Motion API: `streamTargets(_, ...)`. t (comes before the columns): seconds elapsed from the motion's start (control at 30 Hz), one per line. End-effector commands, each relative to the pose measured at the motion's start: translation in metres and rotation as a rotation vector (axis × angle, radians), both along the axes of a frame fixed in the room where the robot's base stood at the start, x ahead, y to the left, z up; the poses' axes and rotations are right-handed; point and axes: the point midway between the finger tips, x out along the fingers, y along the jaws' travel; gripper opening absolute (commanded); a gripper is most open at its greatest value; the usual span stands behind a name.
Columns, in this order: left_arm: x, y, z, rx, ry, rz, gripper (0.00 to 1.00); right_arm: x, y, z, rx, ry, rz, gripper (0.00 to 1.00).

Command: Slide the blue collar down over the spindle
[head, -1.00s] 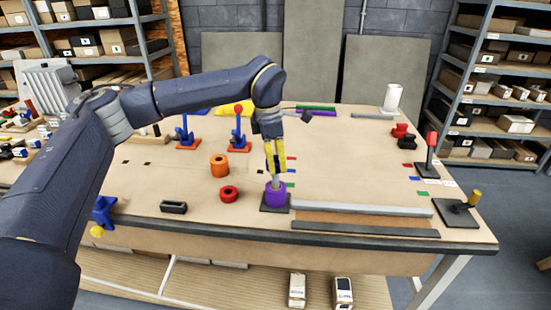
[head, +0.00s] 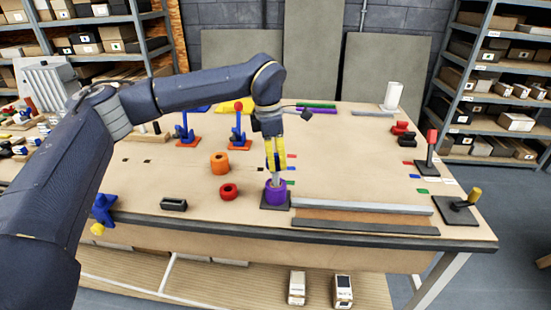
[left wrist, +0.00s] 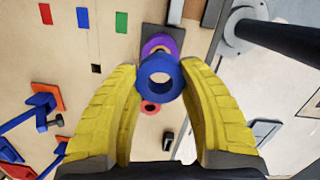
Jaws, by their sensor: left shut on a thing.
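The blue collar (left wrist: 159,78) is between the yellow fingers of my left gripper in the left wrist view, with its round hole facing the camera. My left gripper (head: 276,171) is shut on it, above the purple collar (head: 276,192) near the table's front edge. The purple collar sits on a dark square base (head: 266,206) and also shows behind the blue one in the left wrist view (left wrist: 158,42). A short grey piece, seemingly the spindle (head: 276,180), shows between the fingertips and the purple collar. In the head view I cannot make out the blue collar. My right gripper is not in view.
A red ring (head: 229,191) and an orange cylinder (head: 220,163) stand left of the base. A black block (head: 173,205) lies farther left. A grey bar (head: 360,208) lies to the right. Two posts on dark bases stand at the right edge. The table's middle right is mostly clear.

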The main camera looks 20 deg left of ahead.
Motion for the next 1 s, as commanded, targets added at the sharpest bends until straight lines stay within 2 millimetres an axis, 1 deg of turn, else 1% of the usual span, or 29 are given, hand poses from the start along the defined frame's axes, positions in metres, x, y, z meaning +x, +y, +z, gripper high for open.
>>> streamTargets(0.63, 0.0002, -0.0002, 0.0011, -0.001, -0.003, -0.001, 0.0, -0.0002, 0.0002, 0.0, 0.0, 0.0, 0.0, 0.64)
streamTargets(1.0, 0.0001, 0.0, -0.0055, 0.0, -0.001, 0.0, 0.0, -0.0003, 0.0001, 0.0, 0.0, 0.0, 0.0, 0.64)
